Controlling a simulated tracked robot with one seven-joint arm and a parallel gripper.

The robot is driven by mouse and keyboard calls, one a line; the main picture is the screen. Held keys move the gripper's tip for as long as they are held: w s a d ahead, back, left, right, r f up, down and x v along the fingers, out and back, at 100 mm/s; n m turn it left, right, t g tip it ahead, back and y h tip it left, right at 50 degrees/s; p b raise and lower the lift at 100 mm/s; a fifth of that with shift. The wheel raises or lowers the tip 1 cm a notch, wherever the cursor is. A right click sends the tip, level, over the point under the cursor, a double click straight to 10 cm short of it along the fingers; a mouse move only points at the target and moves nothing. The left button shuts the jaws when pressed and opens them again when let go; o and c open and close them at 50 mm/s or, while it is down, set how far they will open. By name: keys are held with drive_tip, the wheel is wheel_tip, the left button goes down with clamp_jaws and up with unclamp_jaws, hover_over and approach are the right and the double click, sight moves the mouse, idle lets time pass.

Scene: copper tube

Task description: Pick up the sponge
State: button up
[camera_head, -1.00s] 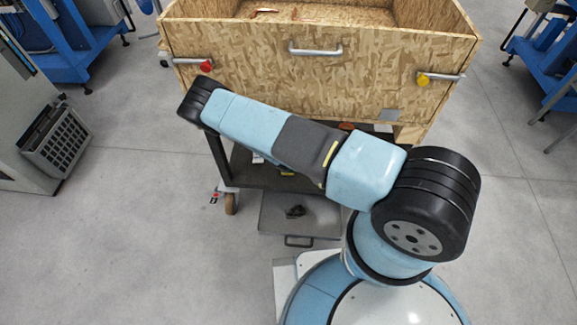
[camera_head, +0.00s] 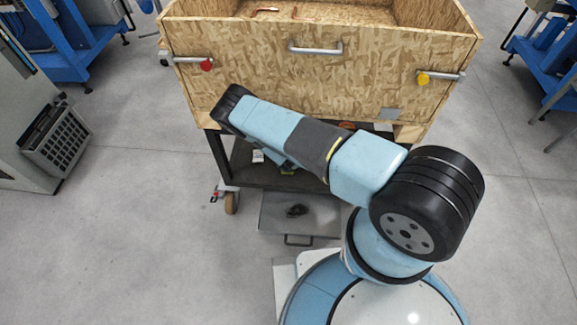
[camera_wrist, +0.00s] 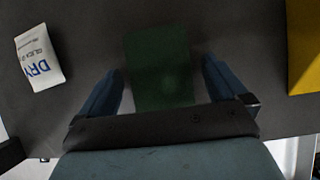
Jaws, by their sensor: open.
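A dark green rectangular block, which looks like the sponge (camera_wrist: 158,62), lies on a dark grey surface in the wrist view. My gripper (camera_wrist: 163,68) is open, with one blue finger on each side of the block. A gap shows between each finger and the block, and nothing is held. The near end of the block is hidden behind the gripper's body. In the head view my arm hides the gripper and the block.
A white packet (camera_wrist: 39,58) marked DRY lies left of the fingers, and a yellow object (camera_wrist: 305,45) lies at right. The head view shows the wooden crate (camera_head: 330,75) above the dark cart shelf (camera_head: 240,175), and a grey tray (camera_head: 330,215) on the floor below.

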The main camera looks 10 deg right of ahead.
drive_tip(key=shift+c, duration=0.2)
drive_tip(key=c, duration=1.1)
drive_tip(key=shift+r, duration=0.15)
drive_tip(key=shift+r, duration=0.25)
wheel_tip(320, 180, up, 2)
drive_tip(key=shift+r, duration=0.15)
drive_tip(key=s+d+r, duration=0.6)
drive_tip(key=s+r, duration=0.4)
drive_tip(key=s, duration=0.2)
drive_tip(key=shift+s, duration=0.35)
